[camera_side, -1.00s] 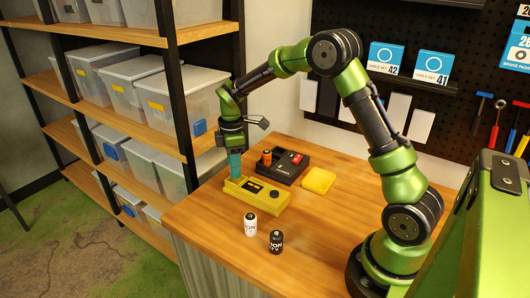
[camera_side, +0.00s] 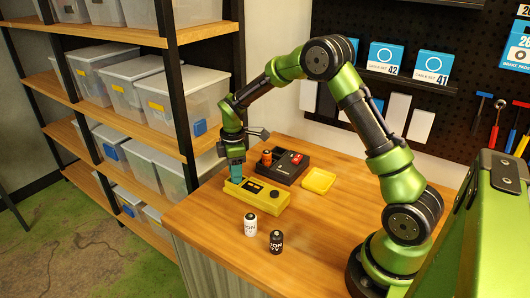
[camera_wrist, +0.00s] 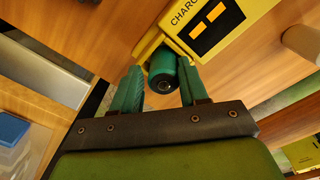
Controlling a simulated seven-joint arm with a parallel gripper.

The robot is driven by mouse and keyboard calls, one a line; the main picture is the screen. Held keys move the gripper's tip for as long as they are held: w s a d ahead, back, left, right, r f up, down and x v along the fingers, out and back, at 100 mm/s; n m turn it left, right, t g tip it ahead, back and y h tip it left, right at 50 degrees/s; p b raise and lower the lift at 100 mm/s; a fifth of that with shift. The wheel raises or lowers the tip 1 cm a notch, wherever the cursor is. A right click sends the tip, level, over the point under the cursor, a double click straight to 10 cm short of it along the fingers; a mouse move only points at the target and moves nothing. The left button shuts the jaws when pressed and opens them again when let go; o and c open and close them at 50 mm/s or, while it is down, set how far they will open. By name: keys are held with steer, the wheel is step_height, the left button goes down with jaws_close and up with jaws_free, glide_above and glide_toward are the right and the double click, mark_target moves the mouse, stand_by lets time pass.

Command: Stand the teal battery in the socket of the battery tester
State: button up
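The teal battery (camera_wrist: 162,76) stands at the left end of the yellow battery tester (camera_side: 262,198), where its lower part meets the yellow socket wall (camera_wrist: 146,46). Its round near end faces the wrist camera. My gripper (camera_side: 236,178) is low over that end of the tester. In the wrist view, the two teal fingers of my gripper (camera_wrist: 162,72) are on either side of the battery, with what looks like a thin gap at each side. They appear open, not pressed on it. The bottom of the battery is hidden inside the tester.
A white battery (camera_side: 250,224) and a black battery (camera_side: 276,241) stand in front of the tester. A shelf rack (camera_side: 178,85) stands close on the left.

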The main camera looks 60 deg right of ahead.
steer(key=o, duration=0.3)
steer(key=shift+s+a+f, duration=0.25)
steer(key=shift+a+f, duration=0.05)
steer(key=shift+f, duration=0.35)
steer(key=shift+a+r, duration=0.15)
steer(key=shift+r, duration=0.05)
step_height(320, 180, up, 13)
steer(key=s+a+r+m+t, duration=0.3)
steer(key=s+a+r+m, duration=0.2)
steer(key=s+r, duration=0.35)
steer(key=s+a+m+t, duration=0.1)
steer(key=s+m, duration=0.2)
steer(key=s, duration=0.1)
steer(key=s+a+m+t+y, duration=0.1)
steer(key=s+a+m, duration=0.1)
steer(key=s, duration=0.3)
steer(key=s+a+m+t+y, duration=0.1)
steer(key=s+a+m+t, duration=0.1)
steer(key=s+m, duration=0.2)
steer(key=shift+s+f, duration=0.1)
steer(key=shift+s, duration=0.65)
